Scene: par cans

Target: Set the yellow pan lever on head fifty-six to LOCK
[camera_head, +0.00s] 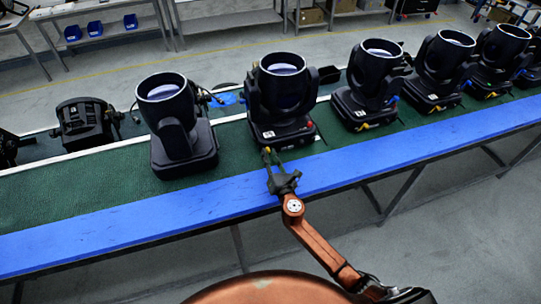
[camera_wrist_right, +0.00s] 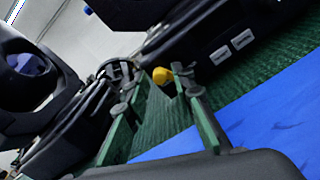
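A black moving-head light (camera_head: 284,100) stands upright on the green bench top, with a red knob at its base's right corner. A small yellow lever (camera_head: 267,150) shows at its front left base corner. In the wrist view the rounded yellow lever (camera_wrist_right: 162,76) sticks out near the base's lower corner. My right gripper (camera_head: 273,160) is open in front of it. In the wrist view its two green-sided fingers (camera_wrist_right: 160,90) stand apart, with the lever seen in the gap just past the tips. I cannot tell any contact. Head numbers and LOCK marking are unreadable. My left gripper is out of view.
Another light (camera_head: 182,130) stands close on the left, and several more (camera_head: 372,85) stand to the right. A blue strip (camera_head: 420,160) runs along the bench's front edge.

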